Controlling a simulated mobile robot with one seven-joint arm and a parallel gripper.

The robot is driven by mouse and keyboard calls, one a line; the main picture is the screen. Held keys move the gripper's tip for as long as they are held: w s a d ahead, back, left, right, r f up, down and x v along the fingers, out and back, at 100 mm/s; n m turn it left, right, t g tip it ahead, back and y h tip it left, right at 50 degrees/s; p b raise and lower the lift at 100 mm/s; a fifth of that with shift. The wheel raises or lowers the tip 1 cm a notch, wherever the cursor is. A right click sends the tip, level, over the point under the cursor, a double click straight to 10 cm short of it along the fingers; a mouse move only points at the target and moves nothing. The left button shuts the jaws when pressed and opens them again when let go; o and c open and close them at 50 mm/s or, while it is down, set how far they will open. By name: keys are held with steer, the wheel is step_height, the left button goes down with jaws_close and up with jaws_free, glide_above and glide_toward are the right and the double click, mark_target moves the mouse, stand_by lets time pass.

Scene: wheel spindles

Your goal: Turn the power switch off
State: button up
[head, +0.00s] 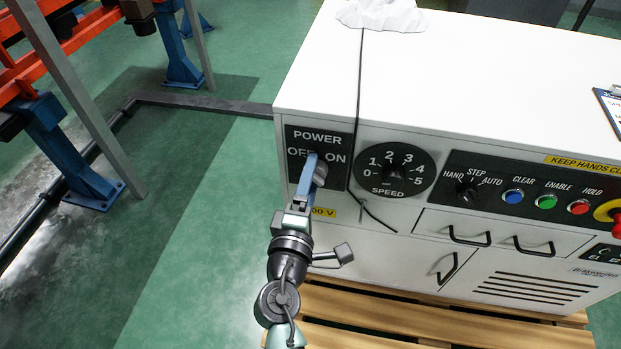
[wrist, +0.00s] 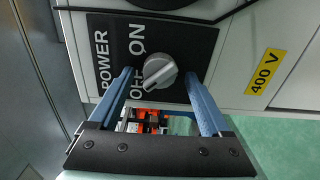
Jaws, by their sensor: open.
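The power switch is a round grey knob (head: 320,175) on a black panel marked POWER, OFF and ON, at the left of the white cabinet's front. In the wrist view the knob (wrist: 160,71) has a raised grip bar slanting from lower left, by the OFF lettering, to upper right. I cannot tell which end is its pointer. My gripper (head: 313,162) is at the panel with its blue fingers apart. In the wrist view the open gripper (wrist: 160,73) has one fingertip on each side of the knob, with visible gaps. A finger partly hides OFF.
The speed dial (head: 395,172) is just right of the panel, with a black cable (head: 359,100) hanging between them. A yellow 400 V label (wrist: 264,72) is below the panel. Buttons and drawer handles (head: 470,237) lie further right. Green floor is open to the left.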

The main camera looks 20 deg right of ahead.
steer(key=v, duration=1.3)
steer(key=shift+p, duration=0.4)
